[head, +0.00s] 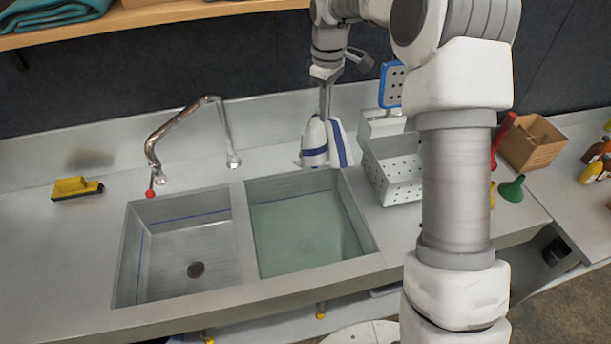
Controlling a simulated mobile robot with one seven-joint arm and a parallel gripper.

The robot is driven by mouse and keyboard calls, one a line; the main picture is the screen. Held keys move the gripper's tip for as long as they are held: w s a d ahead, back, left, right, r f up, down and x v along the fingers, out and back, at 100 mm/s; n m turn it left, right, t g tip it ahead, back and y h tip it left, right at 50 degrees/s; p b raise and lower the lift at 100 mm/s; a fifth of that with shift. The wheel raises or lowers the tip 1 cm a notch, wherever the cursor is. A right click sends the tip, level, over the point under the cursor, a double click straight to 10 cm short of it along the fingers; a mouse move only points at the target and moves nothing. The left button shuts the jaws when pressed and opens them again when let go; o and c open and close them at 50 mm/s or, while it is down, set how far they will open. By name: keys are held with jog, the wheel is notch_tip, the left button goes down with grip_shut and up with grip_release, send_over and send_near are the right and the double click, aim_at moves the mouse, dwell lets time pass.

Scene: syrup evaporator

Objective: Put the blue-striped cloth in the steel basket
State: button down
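The blue-striped cloth (315,148) is white with dark blue bands and hangs bunched from my gripper (325,112). My gripper points down and looks shut on the cloth's top; the fingertips are partly hidden by its folds. The cloth is in front of the back wall, over the back edge of the right basin. The steel basket (398,188), pale and perforated, stands just right of the cloth, beside the right basin. Its right side is hidden behind my arm, and I cannot see all of its inside.
The left basin (165,265) is empty; the right basin (290,225) holds greenish water. A curved faucet (180,120) stands behind them. A yellow sponge or brush (77,187) lies at left. A blue-framed perforated piece (391,85) rises behind the basket. A cardboard box (533,143) and green funnel (511,188) are at right.

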jog(key=w+d+r, duration=0.1)
jog(key=w+d, duration=0.2)
jog(key=d, duration=1.1)
jog(key=w+d+r, duration=0.1)
jog(key=w+d, duration=0.1)
jog(key=d, duration=1.2)
jog(key=shift+w+d+r, duration=0.25)
jog(key=shift+w+d, duration=0.1)
jog(key=shift+w, duration=0.05)
jog(key=shift+s+d+b, duration=0.45)
jog(key=shift+s+b, duration=0.1)
jog(key=shift+s, duration=0.1)
jog(key=shift+w+a+f+b, duration=0.2)
jog(key=shift+f+b, duration=1.95)
jog(key=shift+f, duration=2.65)
jog(key=shift+w+a+f+b, duration=0.1)
jog(key=shift+w+f+b, duration=0.15)
jog(key=shift+f+b, duration=3.25)
jog(key=shift+w+a+f+b, duration=0.2)
jog(key=shift+f+b, duration=0.55)
jog(key=shift+f, duration=5.4)
grip_release()
